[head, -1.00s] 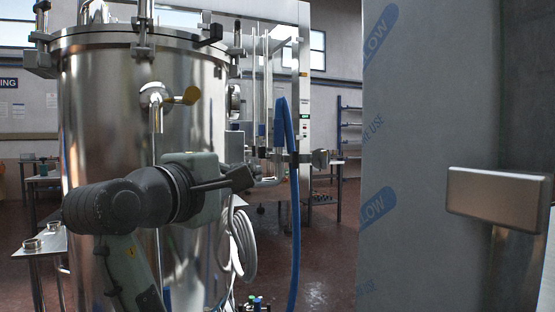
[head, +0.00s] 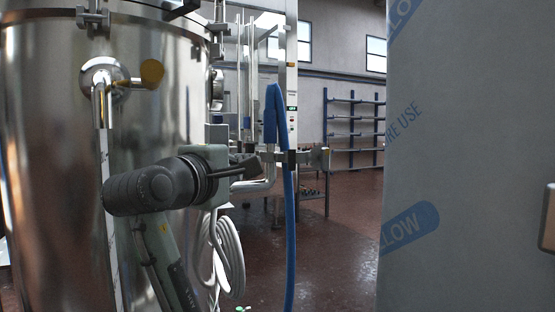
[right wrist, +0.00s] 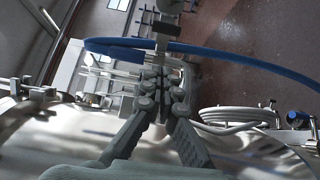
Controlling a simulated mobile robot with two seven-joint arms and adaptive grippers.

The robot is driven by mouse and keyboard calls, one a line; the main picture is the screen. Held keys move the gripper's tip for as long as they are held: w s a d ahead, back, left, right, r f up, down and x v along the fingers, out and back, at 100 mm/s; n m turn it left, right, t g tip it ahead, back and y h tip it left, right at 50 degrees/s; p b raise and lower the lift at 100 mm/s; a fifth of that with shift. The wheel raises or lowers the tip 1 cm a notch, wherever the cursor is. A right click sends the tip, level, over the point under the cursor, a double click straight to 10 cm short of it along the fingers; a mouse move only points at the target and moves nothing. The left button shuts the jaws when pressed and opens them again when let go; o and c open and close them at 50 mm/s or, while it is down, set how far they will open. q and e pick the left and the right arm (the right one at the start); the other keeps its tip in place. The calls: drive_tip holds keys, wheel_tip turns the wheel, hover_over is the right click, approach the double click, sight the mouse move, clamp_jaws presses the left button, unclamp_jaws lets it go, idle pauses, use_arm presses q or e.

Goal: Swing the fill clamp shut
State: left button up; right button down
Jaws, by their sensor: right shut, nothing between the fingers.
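The fill clamp appears to be the silver bracket (head: 319,158) with a dark band, at the pipework beside the blue hose in the head view. Its free part sticks out to the right, so it looks open. In the right wrist view it seems to be the grey piece (right wrist: 166,27) near the top, beyond the hose. My right gripper (head: 242,167) points right, in front of the pipe elbow and left of the clamp, apart from it. In the right wrist view its fingers (right wrist: 160,82) are together and empty. My left gripper is out of view.
A large steel tank (head: 50,130) with a tap (head: 104,80) fills the left. A blue hose (head: 288,230) hangs down near the clamp, and a coiled pale hose (head: 230,255) hangs below my gripper. A film-wrapped panel (head: 470,200) blocks the right. Floor between is clear.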

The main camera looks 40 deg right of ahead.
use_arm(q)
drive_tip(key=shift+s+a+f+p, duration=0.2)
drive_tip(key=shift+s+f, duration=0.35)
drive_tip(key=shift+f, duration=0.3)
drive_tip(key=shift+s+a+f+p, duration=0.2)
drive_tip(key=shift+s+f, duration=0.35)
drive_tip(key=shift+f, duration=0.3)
use_arm(e)
drive_tip(key=d, duration=0.7)
drive_tip(key=shift+d, duration=0.15)
drive_tip(key=shift+s, duration=0.1)
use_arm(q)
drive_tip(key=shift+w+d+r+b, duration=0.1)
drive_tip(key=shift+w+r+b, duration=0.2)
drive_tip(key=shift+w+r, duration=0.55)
use_arm(e)
drive_tip(key=shift+s+d, duration=0.15)
drive_tip(key=shift+d, duration=0.1)
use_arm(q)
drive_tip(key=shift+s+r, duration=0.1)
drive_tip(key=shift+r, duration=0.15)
use_arm(e)
drive_tip(key=shift+d, duration=0.1)
